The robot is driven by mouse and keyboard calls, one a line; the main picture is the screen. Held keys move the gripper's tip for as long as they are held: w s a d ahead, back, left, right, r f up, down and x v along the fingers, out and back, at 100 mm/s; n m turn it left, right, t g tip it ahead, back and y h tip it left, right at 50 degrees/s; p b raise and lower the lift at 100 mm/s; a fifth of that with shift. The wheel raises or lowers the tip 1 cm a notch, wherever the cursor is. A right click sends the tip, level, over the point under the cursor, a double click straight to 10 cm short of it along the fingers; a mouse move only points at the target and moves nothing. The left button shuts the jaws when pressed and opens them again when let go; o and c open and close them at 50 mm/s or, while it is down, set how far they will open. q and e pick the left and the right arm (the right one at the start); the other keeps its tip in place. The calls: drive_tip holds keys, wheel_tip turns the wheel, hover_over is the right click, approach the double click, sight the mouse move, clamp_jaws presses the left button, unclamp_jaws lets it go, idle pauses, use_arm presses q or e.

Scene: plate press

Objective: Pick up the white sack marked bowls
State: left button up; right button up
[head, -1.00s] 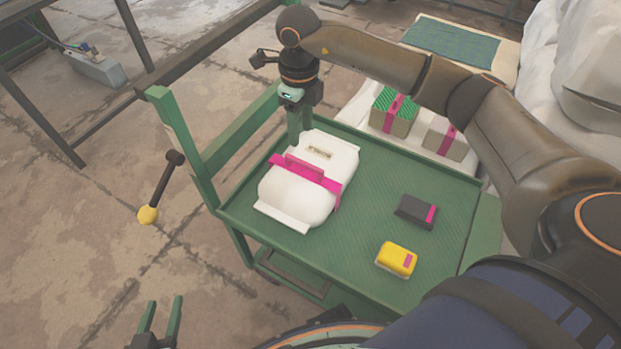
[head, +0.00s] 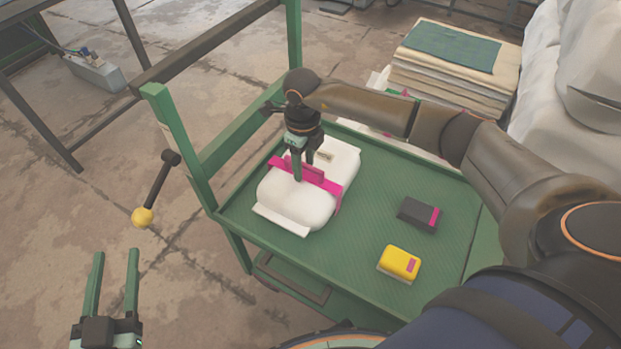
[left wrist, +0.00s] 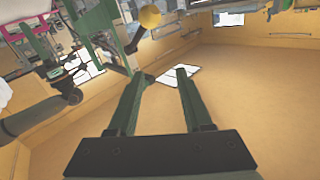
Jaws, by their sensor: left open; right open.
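The white sack (head: 292,206) lies on the green cart's tray, with a pink band (head: 318,184) and a raised pink handle across its top. A small label (head: 324,156) shows on it, but its writing is too small to read. My right gripper (head: 304,172) points down over the sack's middle with its fingers apart at the pink handle. Whether the fingers touch it I cannot tell. My left gripper (head: 114,262) is open and empty, away from the cart over the floor at lower left. It also shows open in the left wrist view (left wrist: 160,84).
A black box (head: 417,213) and a yellow box (head: 399,262) lie on the tray (head: 365,230) right of the sack. The cart's upright green frame (head: 180,145) stands on the left. A yellow-knobbed lever (head: 143,217) sticks out beside it. Stacked sheets (head: 455,62) are behind.

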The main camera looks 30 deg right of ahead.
drive_tip(key=shift+f, duration=0.35)
clamp_jaws()
idle(1.2)
drive_tip(key=shift+w+r, duration=0.1)
drive_tip(key=shift+r, duration=0.1)
